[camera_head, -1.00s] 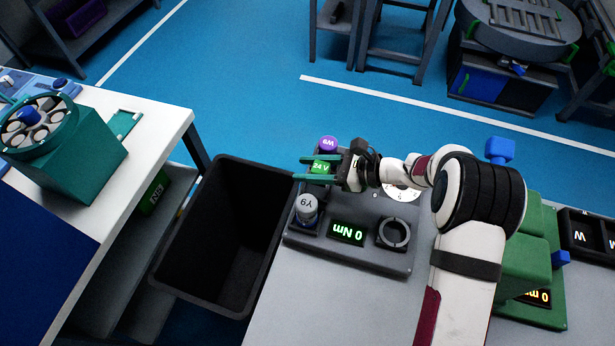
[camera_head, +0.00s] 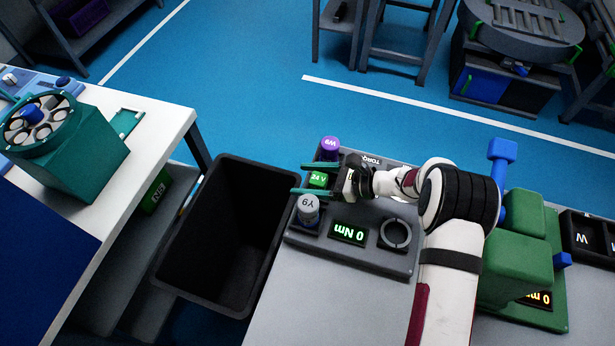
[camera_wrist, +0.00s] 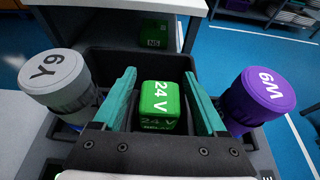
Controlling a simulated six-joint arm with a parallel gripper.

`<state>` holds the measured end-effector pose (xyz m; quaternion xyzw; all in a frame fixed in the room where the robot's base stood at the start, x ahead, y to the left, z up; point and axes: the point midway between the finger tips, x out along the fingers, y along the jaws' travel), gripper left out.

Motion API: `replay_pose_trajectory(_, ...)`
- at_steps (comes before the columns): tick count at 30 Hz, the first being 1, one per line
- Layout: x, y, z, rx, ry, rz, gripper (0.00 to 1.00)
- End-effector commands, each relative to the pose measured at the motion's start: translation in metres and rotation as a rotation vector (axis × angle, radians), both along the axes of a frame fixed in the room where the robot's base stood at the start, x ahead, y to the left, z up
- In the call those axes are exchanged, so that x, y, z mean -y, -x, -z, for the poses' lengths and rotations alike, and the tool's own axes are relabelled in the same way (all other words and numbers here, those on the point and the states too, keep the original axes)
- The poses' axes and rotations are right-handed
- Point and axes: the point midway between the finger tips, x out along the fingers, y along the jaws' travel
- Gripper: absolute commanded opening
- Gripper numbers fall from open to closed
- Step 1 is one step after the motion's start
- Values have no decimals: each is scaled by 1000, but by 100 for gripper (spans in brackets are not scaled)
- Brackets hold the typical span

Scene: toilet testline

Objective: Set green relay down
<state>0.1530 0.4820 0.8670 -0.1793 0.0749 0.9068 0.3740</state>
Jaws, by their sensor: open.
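The green relay (camera_head: 318,179), marked 24 V, sits upright on the grey fixture panel (camera_head: 290,238), between a grey Y9 cylinder (camera_head: 308,210) and a purple W9 cylinder (camera_head: 329,147). In the wrist view the relay (camera_wrist: 159,106) stands between my gripper's teal fingers (camera_wrist: 160,102), with a visible gap on each side. My gripper (camera_head: 314,180) is open around the relay, reaching in from the right. The relay's underside is hidden.
A black bin (camera_head: 168,270) stands open left of the panel. Green blocks (camera_head: 515,265) stand at the right. The Y9 and W9 cylinders are close to my fingers' outer sides.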

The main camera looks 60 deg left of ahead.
Motion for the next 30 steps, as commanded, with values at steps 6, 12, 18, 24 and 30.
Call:
replay_pose_trajectory(6, 10, -12, -10, 0, -2, 4, 74)
replay_pose_trajectory(12, 48, -50, -32, 2, -2, 5, 74)
replay_pose_trajectory(18, 73, -75, -46, 1, -2, 2, 74)
replay_pose_trajectory(24, 79, -80, -49, 0, 0, 1, 74)
replay_pose_trajectory(30, 78, -79, -49, 0, 0, 1, 74)
